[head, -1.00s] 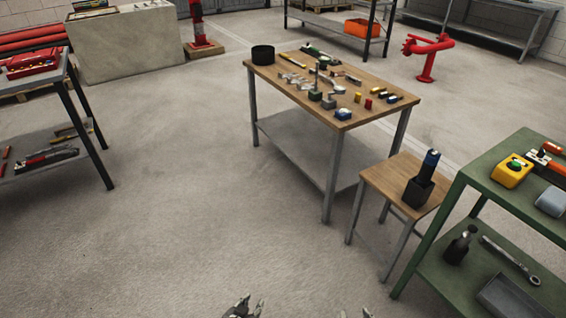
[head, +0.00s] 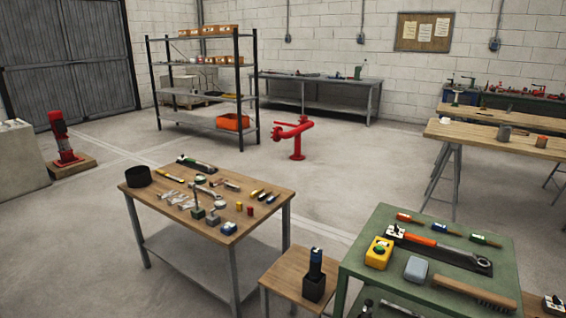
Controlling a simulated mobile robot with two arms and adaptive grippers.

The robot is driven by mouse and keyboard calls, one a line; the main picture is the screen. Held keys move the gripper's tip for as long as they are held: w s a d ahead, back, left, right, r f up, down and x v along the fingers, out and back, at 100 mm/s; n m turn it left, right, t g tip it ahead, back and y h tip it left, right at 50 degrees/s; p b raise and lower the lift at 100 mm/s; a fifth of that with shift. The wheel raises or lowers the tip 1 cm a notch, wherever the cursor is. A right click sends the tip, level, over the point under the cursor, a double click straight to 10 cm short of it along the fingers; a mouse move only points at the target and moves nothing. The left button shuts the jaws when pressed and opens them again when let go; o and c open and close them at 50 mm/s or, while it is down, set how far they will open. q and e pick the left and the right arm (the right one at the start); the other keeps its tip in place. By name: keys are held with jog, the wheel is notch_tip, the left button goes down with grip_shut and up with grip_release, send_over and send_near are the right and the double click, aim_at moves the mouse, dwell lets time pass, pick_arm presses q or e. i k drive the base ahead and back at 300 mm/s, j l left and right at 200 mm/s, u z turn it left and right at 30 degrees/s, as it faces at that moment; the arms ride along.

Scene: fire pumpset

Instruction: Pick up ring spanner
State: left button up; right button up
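A long tool with an orange handle (head: 415,238) lies on the green table's top, on a dark mat. Its grey right part ends in what looks like a ring. A grey spanner-like tool (head: 398,309) shows only in part on the green table's lower shelf, at the bottom edge of the head view. I cannot tell for sure which of them is the ring spanner. Neither of my grippers is in view.
The green table (head: 385,222) also carries a yellow box (head: 378,254), a grey box (head: 416,269) and a brush (head: 474,291). A small stool (head: 284,280) with a dark holder stands to its left. A wooden table (head: 275,190) holds several small parts. Floor between is clear.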

aim_at(217, 197)
jog(key=i+j+z, duration=0.4)
jog(key=j, duration=0.25)
jog(key=i+j+z, duration=0.15)
jog(key=j, duration=0.2)
jog(key=i+j+z, duration=0.2)
jog(key=j, duration=0.15)
jog(key=j+z, duration=0.2)
jog(key=j, duration=0.2)
jog(key=i, duration=0.05)
